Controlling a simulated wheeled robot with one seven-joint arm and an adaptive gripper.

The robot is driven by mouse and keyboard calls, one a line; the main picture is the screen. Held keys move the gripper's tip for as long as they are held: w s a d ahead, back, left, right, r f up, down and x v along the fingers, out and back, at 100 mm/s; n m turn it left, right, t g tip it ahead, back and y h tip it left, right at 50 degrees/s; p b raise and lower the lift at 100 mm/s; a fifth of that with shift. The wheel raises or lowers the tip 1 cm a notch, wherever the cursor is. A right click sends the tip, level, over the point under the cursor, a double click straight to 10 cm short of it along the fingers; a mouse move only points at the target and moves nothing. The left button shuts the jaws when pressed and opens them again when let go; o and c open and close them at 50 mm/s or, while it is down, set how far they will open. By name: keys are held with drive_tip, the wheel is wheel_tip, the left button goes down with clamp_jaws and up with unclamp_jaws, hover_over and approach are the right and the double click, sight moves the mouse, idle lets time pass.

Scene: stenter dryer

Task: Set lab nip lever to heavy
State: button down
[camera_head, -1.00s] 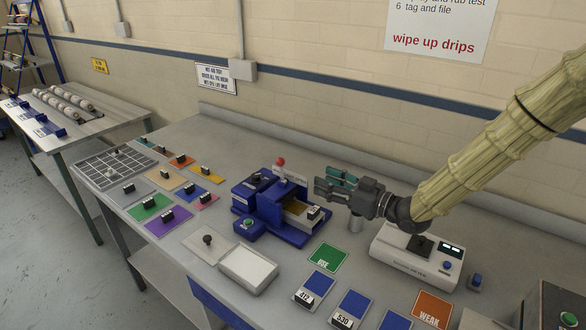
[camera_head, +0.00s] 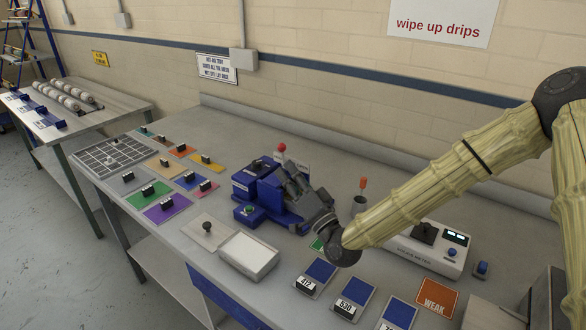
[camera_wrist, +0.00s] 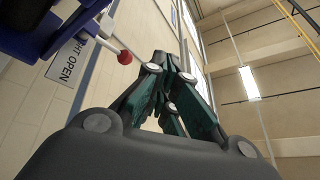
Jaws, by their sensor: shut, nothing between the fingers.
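The lab nip is a blue machine (camera_head: 257,182) on the grey bench. Its lever has a red ball knob (camera_head: 282,148) and stands up at the back of the machine. A plate behind the lever reads in part "...GHT OPEN" (camera_wrist: 66,62) in the wrist view. The red knob also shows there (camera_wrist: 125,57), left of the fingers and apart from them. My gripper (camera_head: 291,180) is shut and empty, at the right side of the blue machine, below the knob. It hides the machine's right part. The head view does not show clearly whether the fingers touch the machine.
A green button (camera_head: 249,210) is on the machine's front. A white tray (camera_head: 248,256) and a plate with a dark knob (camera_head: 207,234) lie in front. A cup with an orange-handled tool (camera_head: 360,200) and a white meter (camera_head: 425,250) stand to the right.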

sight(283, 157)
wheel_tip(283, 157, down, 4)
drive_tip(key=s+m+t+h+b, duration=0.2)
drive_tip(key=m+t+h+b, duration=0.15)
drive_tip(key=m+h, duration=1.35)
drive_tip(key=w+r+m+y+p, duration=0.2)
drive_tip(key=w+r+m, duration=0.1)
drive_tip(key=w, duration=0.6)
drive_tip(key=shift+w+d+y+p, duration=0.25)
drive_tip(key=shift+d+y+p, duration=0.05)
drive_tip(key=shift+d+p, duration=0.1)
